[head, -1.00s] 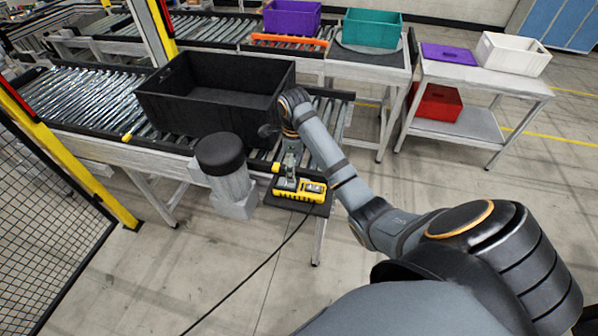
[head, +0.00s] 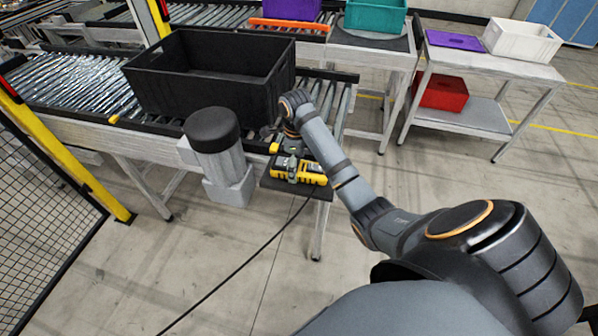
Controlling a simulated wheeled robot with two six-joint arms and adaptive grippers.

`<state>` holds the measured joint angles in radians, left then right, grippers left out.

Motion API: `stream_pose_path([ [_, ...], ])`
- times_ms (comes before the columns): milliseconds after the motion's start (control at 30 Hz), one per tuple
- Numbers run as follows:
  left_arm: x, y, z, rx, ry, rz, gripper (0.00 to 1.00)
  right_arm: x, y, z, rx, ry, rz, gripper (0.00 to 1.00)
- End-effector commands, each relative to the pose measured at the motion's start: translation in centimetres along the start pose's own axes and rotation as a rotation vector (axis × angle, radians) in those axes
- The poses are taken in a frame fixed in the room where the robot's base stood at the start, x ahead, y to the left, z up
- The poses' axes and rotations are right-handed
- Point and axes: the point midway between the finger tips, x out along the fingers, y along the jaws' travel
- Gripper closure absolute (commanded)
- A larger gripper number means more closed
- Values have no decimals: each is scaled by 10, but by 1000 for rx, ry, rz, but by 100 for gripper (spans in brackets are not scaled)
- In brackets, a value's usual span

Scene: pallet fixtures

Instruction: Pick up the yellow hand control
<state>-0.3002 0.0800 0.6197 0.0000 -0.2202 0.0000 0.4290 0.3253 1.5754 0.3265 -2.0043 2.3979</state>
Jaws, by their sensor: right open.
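The yellow hand control (head: 311,178) lies on a small dark shelf (head: 322,193) at the front edge of the conveyor. A black cable runs from it down to the floor. My right gripper (head: 292,176) is open and points down right at the hand control, hiding part of its middle and left. I cannot tell whether the fingers touch it. My left gripper is not in view.
A grey motor with a black cap (head: 212,130) stands just left of the shelf. A large black crate (head: 205,85) sits on the conveyor behind. A white table (head: 488,62) stands at the right, with open floor in front.

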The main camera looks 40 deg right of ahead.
Motion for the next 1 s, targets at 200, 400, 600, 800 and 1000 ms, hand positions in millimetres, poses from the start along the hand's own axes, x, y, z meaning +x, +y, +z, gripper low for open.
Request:
stream_pose_path([
  [200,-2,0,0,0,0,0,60,-2,0,0,0,0,0,24],
  [400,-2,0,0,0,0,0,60,-2,0,0,0,0,0,52],
  [600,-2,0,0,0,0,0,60,-2,0,0,0,0,0,79],
  [800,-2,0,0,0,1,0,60,-2,0,0,0,0,-1,89],
  [1000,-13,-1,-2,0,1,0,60,-14,0,0,0,-1,-1,89],
])
